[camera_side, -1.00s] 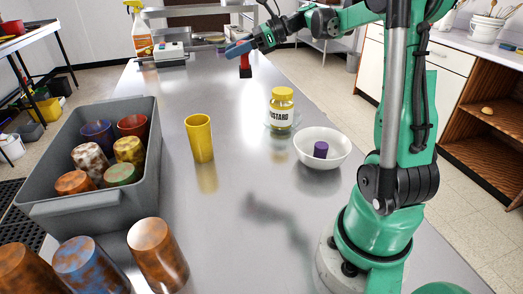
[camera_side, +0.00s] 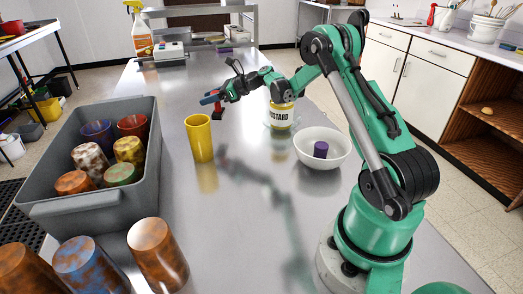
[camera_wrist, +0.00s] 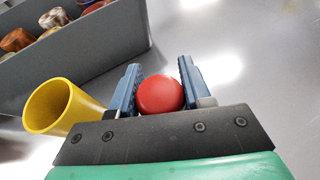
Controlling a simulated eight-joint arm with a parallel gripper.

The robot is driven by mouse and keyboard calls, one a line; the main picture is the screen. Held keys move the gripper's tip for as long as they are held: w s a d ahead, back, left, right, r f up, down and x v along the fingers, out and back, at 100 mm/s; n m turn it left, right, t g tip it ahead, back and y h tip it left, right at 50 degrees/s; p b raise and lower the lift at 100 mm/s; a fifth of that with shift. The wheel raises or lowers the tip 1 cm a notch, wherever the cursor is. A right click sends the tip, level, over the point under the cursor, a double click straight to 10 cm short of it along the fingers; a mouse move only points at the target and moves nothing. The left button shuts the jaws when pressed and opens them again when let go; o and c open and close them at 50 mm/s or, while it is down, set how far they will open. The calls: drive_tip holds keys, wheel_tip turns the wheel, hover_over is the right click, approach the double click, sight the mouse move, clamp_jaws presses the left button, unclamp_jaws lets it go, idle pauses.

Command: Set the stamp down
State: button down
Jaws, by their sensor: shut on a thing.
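The stamp, with a red round knob (camera_wrist: 160,95) and a dark lower part (camera_side: 217,115), is between the two blue fingers of my gripper (camera_side: 213,98). In the wrist view, my gripper (camera_wrist: 162,88) is shut on the knob, one finger on each side. The stamp hangs upright below the fingers, behind the yellow cup in the side view. I cannot tell whether its base touches the steel table (camera_side: 255,200). The knob hides the base in the wrist view.
The yellow cup (camera_side: 200,140) stands close by and also shows in the wrist view (camera_wrist: 55,108). A mustard jar (camera_side: 281,113) and a white bowl (camera_side: 335,158) holding a purple thing (camera_side: 320,149) stand to the right. A grey bin (camera_side: 60,205) of several cups is left.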

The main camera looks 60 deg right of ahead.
sight(222, 111)
drive_tip(key=shift+f, duration=2.75)
drive_tip(key=shift+f, duration=0.15)
drive_tip(key=shift+c, duration=2)
unclamp_jaws()
drive_tip(key=v, duration=0.7)
drive_tip(key=shift+s+d+r, duration=0.1)
drive_tip(key=shift+s+r, duration=0.1)
drive_tip(key=shift+r, duration=0.1)
